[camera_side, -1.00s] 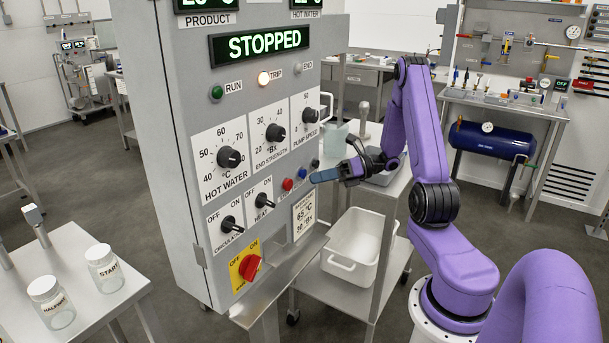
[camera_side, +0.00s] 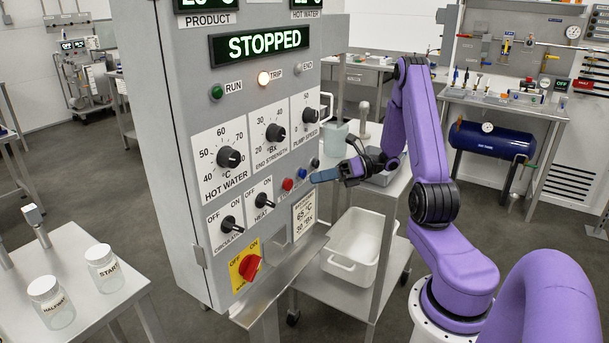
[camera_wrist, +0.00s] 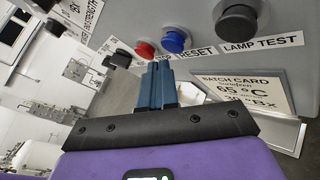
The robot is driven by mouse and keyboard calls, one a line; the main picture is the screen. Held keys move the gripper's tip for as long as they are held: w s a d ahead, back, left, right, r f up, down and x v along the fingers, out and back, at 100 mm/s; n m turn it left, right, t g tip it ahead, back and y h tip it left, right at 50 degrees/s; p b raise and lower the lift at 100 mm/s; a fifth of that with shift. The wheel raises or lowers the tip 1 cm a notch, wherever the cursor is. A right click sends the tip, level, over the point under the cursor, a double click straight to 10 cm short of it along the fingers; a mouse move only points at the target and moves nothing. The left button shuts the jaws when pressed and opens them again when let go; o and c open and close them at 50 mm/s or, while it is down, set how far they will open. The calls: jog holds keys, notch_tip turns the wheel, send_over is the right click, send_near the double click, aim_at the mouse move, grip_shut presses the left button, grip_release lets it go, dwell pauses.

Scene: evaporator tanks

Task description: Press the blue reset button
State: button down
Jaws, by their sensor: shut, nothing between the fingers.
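The blue reset button (camera_side: 303,173) sits on the grey control panel (camera_side: 175,150), between a red button (camera_side: 288,184) and a black one (camera_side: 315,163). In the wrist view the blue button (camera_wrist: 177,40) is above the RESET label, just beyond the fingertips. My gripper (camera_side: 313,178) is shut and empty, its blue-grey fingers pointing at the panel beside the blue button. In the wrist view my gripper (camera_wrist: 159,66) has its tips slightly below and left of the blue button. I cannot tell whether they touch anything.
The lamp-test button (camera_wrist: 237,22) and red button (camera_wrist: 145,49) flank the blue one closely. A batch card (camera_wrist: 245,90) is mounted below them. The display (camera_side: 258,45) reads STOPPED and the TRIP lamp (camera_side: 263,78) is lit. A white bin (camera_side: 355,245) stands on the cart's lower shelf.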

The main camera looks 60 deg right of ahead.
jog(key=shift+w, duration=0.15)
jog(key=shift+w, duration=0.25)
jog(key=shift+w, duration=0.4)
dwell(0.9)
jog(key=shift+s, duration=0.8)
jog(key=shift+s, duration=2.55)
